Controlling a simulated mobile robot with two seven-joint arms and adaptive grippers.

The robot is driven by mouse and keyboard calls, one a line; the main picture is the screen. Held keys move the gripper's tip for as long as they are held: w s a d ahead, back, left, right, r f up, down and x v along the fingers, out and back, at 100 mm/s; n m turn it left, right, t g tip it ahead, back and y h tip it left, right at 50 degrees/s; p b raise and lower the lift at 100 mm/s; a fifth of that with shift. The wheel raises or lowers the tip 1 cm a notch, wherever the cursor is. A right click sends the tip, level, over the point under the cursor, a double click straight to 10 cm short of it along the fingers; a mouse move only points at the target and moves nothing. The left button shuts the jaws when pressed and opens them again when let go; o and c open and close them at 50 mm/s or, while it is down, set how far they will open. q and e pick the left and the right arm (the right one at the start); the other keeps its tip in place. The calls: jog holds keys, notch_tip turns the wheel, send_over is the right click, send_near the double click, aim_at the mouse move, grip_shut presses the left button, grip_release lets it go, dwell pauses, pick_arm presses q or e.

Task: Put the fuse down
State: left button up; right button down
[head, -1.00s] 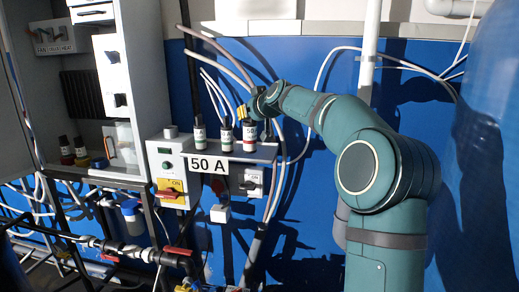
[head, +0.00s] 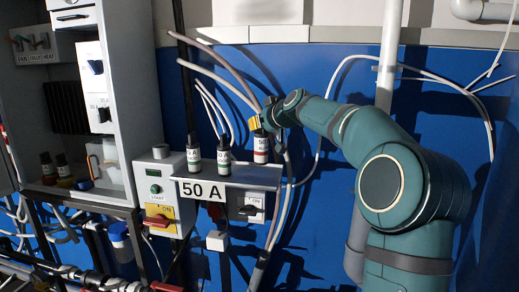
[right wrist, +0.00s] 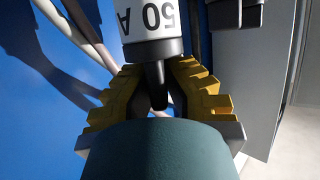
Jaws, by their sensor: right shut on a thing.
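In the right wrist view, the yellow fingers (right wrist: 158,95) close around the black tip of this fuse (right wrist: 150,25), whose label reads 50 A. I cannot tell whether its base touches the ledge. My left gripper is not in view.
Cables hang behind. A start box (head: 158,185) and an open cabinet (head: 120,120) are to the left.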

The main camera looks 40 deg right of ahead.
aim_at(259, 139)
jog(key=shift+w+d+f, duration=0.1)
jog(key=shift+f, duration=0.6)
notch_tip(259, 139, down, 3)
jog(key=shift+f+b, duration=0.1)
jog(key=shift+b, duration=0.5)
jog(key=shift+f, duration=0.1)
jog(key=shift+f, duration=0.1)
jog(key=c, duration=1.1)
grip_release()
jog(key=shift+c, duration=0.2)
